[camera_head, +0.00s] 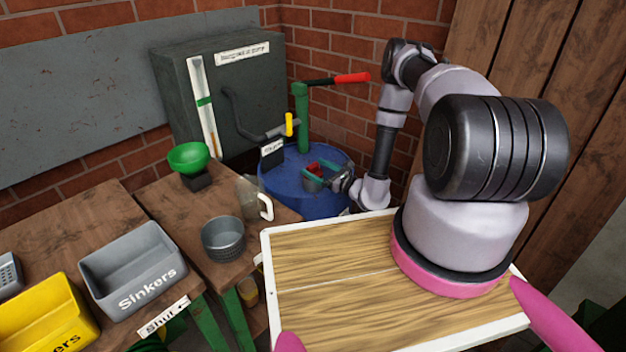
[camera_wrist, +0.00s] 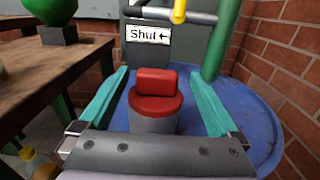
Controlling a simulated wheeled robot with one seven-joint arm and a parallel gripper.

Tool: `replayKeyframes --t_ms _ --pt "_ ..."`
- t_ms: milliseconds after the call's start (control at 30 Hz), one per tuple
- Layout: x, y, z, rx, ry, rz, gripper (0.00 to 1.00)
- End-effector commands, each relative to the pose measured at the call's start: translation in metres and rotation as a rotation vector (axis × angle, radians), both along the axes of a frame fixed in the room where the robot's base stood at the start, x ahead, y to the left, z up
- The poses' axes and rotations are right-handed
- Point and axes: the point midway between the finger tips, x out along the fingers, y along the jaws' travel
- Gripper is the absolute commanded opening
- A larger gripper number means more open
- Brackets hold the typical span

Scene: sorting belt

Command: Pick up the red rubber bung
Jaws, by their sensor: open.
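The red rubber bung (camera_wrist: 156,95) sits in the top of a grey metal cylinder (camera_wrist: 154,122) on the blue drum (camera_wrist: 258,128). It has a round base with a raised block as a grip. In the head view the bung (camera_head: 314,168) is small and partly hidden by my gripper (camera_head: 318,174). In the wrist view my gripper (camera_wrist: 158,98) is open, with one teal finger on each side of the bung. Gaps show between the fingers and the bung. The cylinder's lower part is hidden by my gripper's body.
A green pump post (camera_head: 302,120) with a red-ended handle and a "Shut" sign (camera_wrist: 149,36) stand close behind the bung. A glass jug (camera_head: 252,197), a metal pot (camera_head: 223,239) and a green bowl (camera_head: 189,157) are on the wooden table at left. A brick wall is close at right.

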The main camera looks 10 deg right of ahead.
Motion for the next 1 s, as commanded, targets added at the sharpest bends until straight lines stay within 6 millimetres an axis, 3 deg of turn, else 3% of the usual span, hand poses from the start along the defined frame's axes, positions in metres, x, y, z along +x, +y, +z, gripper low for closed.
replayKeyframes --t_ms 300,567,833,1000 --pt "0.033 0.028 0.000 0.000 -0.003 0.004 0.97" --pt "0.035 0.029 0.000 0.001 -0.001 0.002 0.97" --pt "0.035 0.029 0.000 0.001 -0.001 0.002 0.00" --pt "0.035 0.029 0.000 0.001 -0.001 0.002 0.00"
